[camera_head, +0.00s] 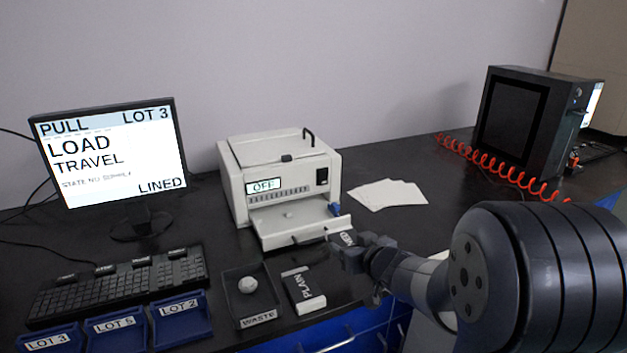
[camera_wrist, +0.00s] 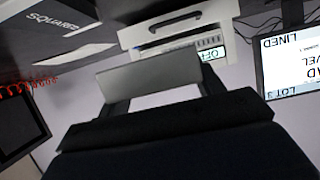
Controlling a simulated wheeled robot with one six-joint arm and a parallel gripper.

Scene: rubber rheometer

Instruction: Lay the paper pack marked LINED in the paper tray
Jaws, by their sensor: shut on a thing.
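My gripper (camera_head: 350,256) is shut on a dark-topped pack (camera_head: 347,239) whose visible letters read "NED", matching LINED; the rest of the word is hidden. In the wrist view the held pack (camera_wrist: 150,76) is a plain grey face between the two fingers (camera_wrist: 163,100). The pack is in front of the white machine, close to the right front corner of its pulled-out tray (camera_head: 285,238), which looks like the paper tray. I cannot tell whether they touch. The tray holds a small pale lump (camera_head: 289,215). The machine's display (camera_head: 265,185) reads OFF.
The PLAIN pack (camera_head: 303,289) lies beside the WASTE tray (camera_head: 235,308), which holds a pale ball. A SQUARED pack (camera_wrist: 60,20) shows in the wrist view. Loose sheets (camera_head: 390,194) lie right of the machine. A monitor (camera_head: 108,155), keyboard (camera_head: 115,285) and blue lot bins (camera_head: 115,328) are left.

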